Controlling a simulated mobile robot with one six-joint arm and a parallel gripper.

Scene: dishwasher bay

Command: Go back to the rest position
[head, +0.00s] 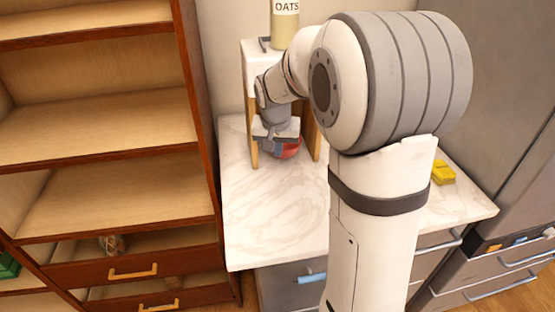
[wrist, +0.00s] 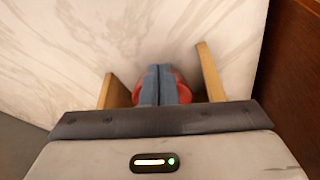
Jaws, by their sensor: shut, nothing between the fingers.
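My gripper (head: 277,155) is at the small stand at the back of the counter. In the wrist view its two blue-grey fingers (wrist: 158,86) are pressed together, with nothing seen between them. A round red object (wrist: 184,90) shows on both sides of the fingers; it also shows in the head view (head: 291,150), partly hidden by my gripper. I cannot tell whether the fingers touch it. My arm is stretched out over the marble counter (head: 265,210).
The stand (head: 253,140) has wooden legs close on both sides of my gripper and holds an oats container (head: 285,28). A wooden shelf unit (head: 110,190) stands at left. A yellow object (head: 442,172) lies at right. The counter's front left is clear.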

